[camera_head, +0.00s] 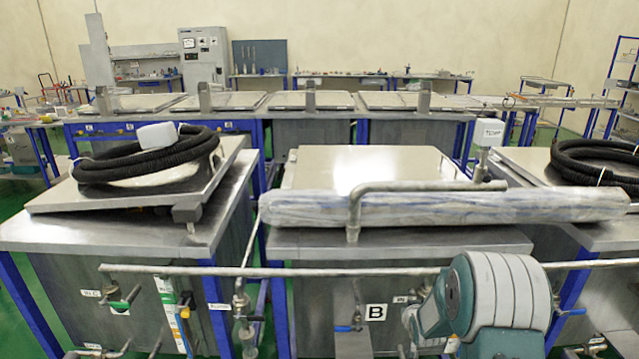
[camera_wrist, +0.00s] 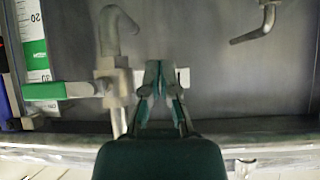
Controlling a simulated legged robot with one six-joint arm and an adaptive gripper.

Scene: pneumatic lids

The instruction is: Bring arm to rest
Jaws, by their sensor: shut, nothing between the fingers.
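My gripper (camera_wrist: 163,70) shows in the wrist view with its two dark green fingers together and nothing between them. It points at the grey metal front of a tank (camera_wrist: 215,75). A pale pipe valve (camera_wrist: 112,75) stands just left of the fingers; I cannot tell whether they touch. My teal and grey arm covers the lower right of the head view, in front of the tank marked B (camera_head: 376,312). The gripper's fingertips cannot be made out there.
A horizontal pipe (camera_head: 330,271) runs along the tank fronts. A green-handled valve (camera_head: 122,303) sits at left. A plastic-wrapped roll (camera_head: 440,208) lies on the middle tank, and a black coiled hose (camera_head: 145,165) on the left lid. A bent metal handle (camera_wrist: 255,28) juts out in the wrist view.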

